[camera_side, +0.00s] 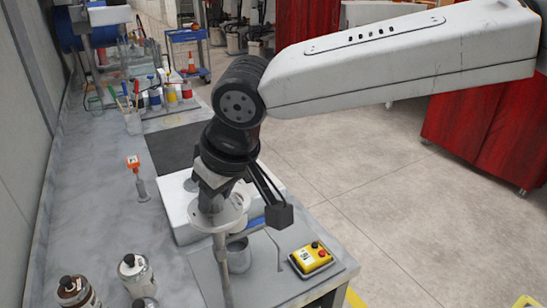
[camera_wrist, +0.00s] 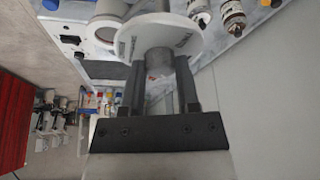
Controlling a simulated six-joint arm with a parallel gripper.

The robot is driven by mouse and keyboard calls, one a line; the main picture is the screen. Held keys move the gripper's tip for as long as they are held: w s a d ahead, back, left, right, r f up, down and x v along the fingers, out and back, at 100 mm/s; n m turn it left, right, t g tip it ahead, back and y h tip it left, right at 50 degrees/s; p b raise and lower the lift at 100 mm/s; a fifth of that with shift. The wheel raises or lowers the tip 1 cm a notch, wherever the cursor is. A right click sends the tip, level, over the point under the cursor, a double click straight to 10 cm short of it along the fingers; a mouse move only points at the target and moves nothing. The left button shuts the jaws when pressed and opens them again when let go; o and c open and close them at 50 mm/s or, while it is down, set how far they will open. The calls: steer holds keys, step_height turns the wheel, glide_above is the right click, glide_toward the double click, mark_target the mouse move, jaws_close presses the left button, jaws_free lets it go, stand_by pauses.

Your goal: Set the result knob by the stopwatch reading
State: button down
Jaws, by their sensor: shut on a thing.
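My gripper (camera_side: 213,190) points down over the front of the grey bench. Its jaws are shut on a grey cylindrical stem that carries a white disc (camera_side: 222,214), with a grey rod hanging below it. In the wrist view, the disc (camera_wrist: 148,38) has small dark lettering, too small to read, and my fingers (camera_wrist: 158,85) sit on either side of the stem. A white box (camera_side: 180,218) lies behind my gripper, partly hidden. In the wrist view, a dark knob-like part (camera_wrist: 70,39) shows on a white surface. I cannot identify a stopwatch or read any time.
A grey metal cup (camera_side: 238,255) stands just right of the rod. Bottles (camera_side: 134,274) stand at front left. An orange-topped post (camera_side: 135,164) is farther back. The left bench strip is fairly clear.

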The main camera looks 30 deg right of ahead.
steer(key=shift+m+h, duration=0.3)
steer(key=shift+m, duration=0.4)
steer(key=shift+a+r, duration=0.1)
steer(key=shift+c, duration=1.7)
jaws_free()
steer(key=v, duration=0.7)
steer(key=shift+s+r, duration=0.25)
steer(key=shift+r, duration=0.05)
